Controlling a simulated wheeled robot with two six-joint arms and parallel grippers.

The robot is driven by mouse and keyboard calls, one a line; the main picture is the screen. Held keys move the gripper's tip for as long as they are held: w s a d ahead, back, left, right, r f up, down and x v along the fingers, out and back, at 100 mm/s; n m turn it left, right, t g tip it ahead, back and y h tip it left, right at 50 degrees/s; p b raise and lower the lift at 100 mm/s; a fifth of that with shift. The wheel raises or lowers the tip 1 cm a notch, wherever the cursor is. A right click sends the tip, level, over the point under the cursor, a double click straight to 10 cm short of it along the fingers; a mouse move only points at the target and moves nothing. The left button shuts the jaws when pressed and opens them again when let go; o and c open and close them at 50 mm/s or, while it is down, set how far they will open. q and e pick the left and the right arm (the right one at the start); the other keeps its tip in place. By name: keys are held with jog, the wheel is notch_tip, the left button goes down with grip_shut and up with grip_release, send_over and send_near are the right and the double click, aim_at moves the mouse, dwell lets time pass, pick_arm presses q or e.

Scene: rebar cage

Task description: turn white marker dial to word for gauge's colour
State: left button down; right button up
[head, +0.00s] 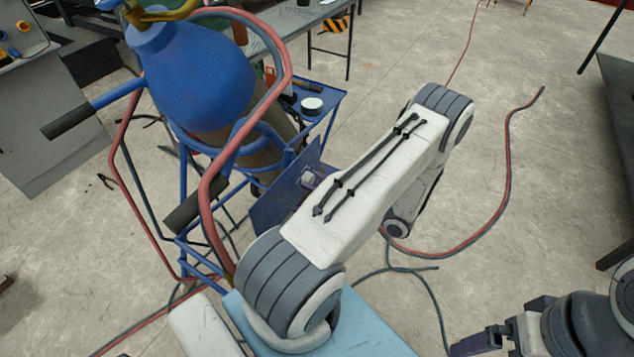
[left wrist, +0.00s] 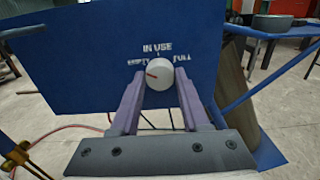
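A white round dial (left wrist: 163,70) sits on a blue panel (left wrist: 80,60) in the left wrist view. White words are around it: IN USE above, FULL at the right, and a partly covered word, apparently EMPTY, at the left. The dial's red mark points left, towards that word. My left gripper (left wrist: 160,84) is open, its purple fingers on either side of the dial, with small gaps showing. In the head view the dial (head: 309,178) shows beside my left arm, which hides that gripper. My right gripper (head: 482,342) is partly cut off at the bottom. I cannot make out the gauge's face.
A blue gas cylinder (head: 190,75) stands in a blue trolley (head: 190,245) with brass fittings (head: 165,12) on top. Red and grey hoses (head: 512,170) loop over it and across the floor. Tables stand at the back and right edge. The floor right of centre is mostly clear.

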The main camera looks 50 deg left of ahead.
pick_arm(q)
jog(key=shift+m, duration=0.4)
jog(key=shift+r+m+p, duration=0.1)
jog(key=shift+m+p, duration=0.55)
jog(key=shift+m, duration=0.25)
jog(key=m+p, duration=0.1)
jog(key=m, duration=0.1)
jog(key=shift+m, duration=0.4)
jog(key=m+p, duration=0.1)
jog(key=m, duration=0.5)
jog(key=m+p, duration=0.1)
jog(key=m, duration=0.5)
jog(key=shift+m, duration=0.4)
jog(key=m, duration=0.5)
jog(key=shift+m+p, duration=0.3)
jog(key=shift+p, duration=0.1)
jog(key=shift+m, duration=0.3)
jog(key=shift+c, duration=2)
grip_release()
